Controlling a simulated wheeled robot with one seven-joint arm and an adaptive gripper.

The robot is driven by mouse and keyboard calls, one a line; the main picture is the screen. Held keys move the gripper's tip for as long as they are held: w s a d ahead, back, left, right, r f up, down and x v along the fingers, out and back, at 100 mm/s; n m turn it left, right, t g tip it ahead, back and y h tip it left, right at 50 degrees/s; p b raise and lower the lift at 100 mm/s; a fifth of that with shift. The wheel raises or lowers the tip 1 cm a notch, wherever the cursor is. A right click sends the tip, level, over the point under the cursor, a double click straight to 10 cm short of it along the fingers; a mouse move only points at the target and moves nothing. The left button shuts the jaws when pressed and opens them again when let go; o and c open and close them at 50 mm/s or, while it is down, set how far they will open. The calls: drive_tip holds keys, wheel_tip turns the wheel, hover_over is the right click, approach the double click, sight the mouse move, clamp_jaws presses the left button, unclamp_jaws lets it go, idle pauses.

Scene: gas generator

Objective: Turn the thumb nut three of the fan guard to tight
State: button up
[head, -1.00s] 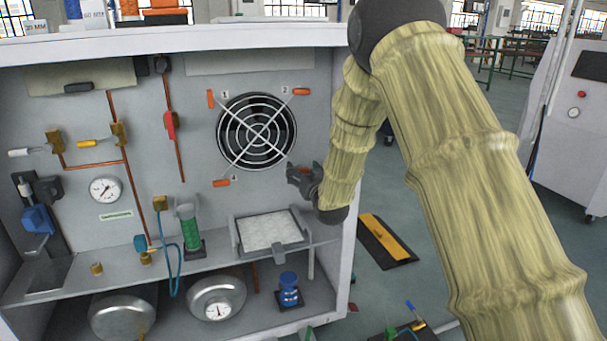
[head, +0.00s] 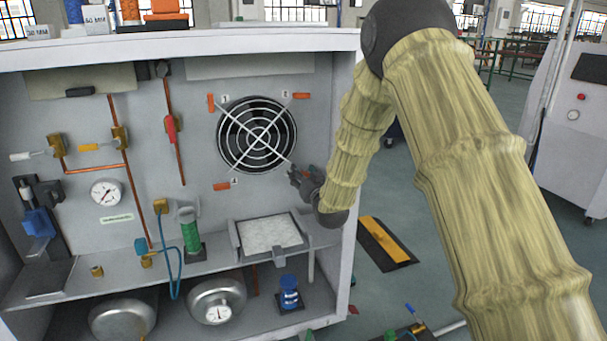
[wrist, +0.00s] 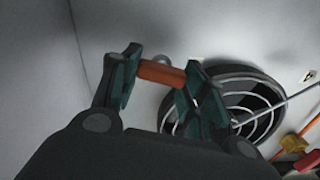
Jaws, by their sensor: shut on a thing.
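The fan guard (head: 257,135) is a round wire grille with crossed bars on the cabinet's back wall. Orange thumb nuts sit at its corners: one (head: 211,103) by label 1, one (head: 301,96) by label 2, one (head: 221,187) by label 4. Thumb nut three (wrist: 161,74), at the lower right corner, shows in the wrist view as an orange bar between my fingers. My gripper (head: 297,176) is shut on it, one green pad at each end. In the head view my gripper hides this nut. The guard (wrist: 248,103) also shows in the wrist view.
A tray (head: 268,251) on the shelf lies just below my gripper. A green cylinder (head: 190,232) stands to its left. The cabinet's right side wall (head: 345,190) is close to my wrist. Gauges, valves and copper pipes fill the left.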

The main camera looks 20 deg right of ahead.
drive_tip(key=m+p, duration=0.2)
drive_tip(key=m, duration=0.2)
drive_tip(key=shift+d+p, duration=0.2)
drive_tip(key=shift+p, duration=0.15)
drive_tip(key=m+p, duration=0.1)
drive_tip(key=m, duration=0.2)
drive_tip(key=shift+f+m, duration=0.1)
drive_tip(key=shift+m, duration=0.3)
drive_tip(key=shift+d+f+m+b, duration=0.1)
drive_tip(key=shift+f+m+b, duration=0.1)
drive_tip(key=shift+m, duration=1.7)
drive_tip(key=shift+f+m+b, duration=0.1)
drive_tip(key=shift+m+b, duration=0.05)
drive_tip(key=shift+m, duration=1.75)
drive_tip(key=o, duration=1)
drive_tip(key=shift+r, duration=0.1)
